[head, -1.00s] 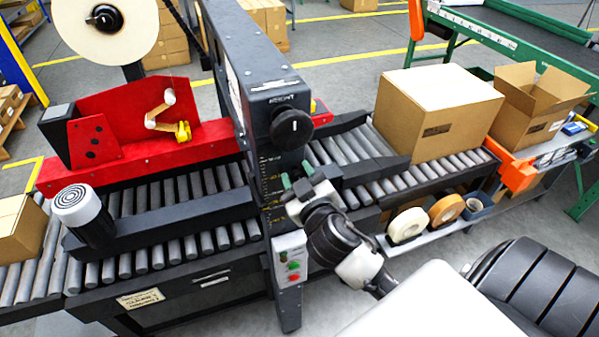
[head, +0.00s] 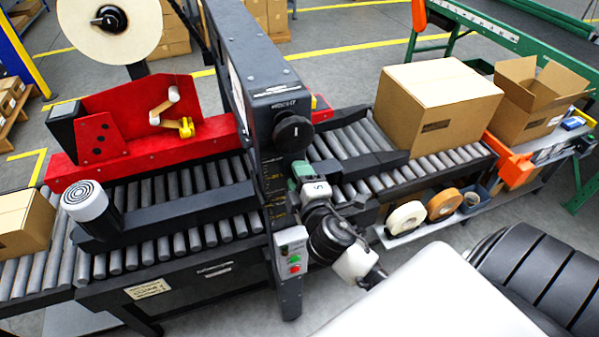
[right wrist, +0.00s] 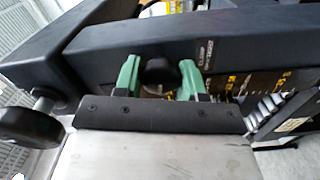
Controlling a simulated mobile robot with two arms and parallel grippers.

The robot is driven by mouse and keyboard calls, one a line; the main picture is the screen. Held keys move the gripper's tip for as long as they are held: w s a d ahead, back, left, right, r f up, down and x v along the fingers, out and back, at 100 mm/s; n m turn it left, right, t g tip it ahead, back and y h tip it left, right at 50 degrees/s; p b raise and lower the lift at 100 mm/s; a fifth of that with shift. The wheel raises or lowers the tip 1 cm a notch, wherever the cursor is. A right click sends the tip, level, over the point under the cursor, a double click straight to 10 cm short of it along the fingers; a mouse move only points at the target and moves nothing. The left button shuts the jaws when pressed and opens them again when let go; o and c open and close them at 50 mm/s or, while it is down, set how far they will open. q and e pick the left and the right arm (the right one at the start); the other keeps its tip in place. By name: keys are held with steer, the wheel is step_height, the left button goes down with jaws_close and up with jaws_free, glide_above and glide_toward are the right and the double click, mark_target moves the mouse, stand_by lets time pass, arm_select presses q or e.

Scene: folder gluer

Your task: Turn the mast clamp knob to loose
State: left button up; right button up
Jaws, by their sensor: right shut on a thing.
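The height knob also shows at the left of the right wrist view (right wrist: 30,125). No pointer or mark on the clamp knob can be read. My left gripper is not in view.
The dark mast (head: 240,75) stands over the roller conveyor (head: 190,245). A button box (head: 292,253) sits just below my right gripper. A closed carton (head: 437,105) is on the rollers to the right. Tape rolls (head: 405,218) lie on a low shelf.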

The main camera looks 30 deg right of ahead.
steer(key=shift+n+p, duration=0.35)
steer(key=shift+n, duration=0.85)
steer(key=o, duration=0.9)
steer(key=b+v, duration=0.4)
steer(key=v, duration=0.6)
steer(key=shift+s+a, duration=0.2)
steer(key=shift+s, duration=0.15)
steer(key=shift+f, duration=0.15)
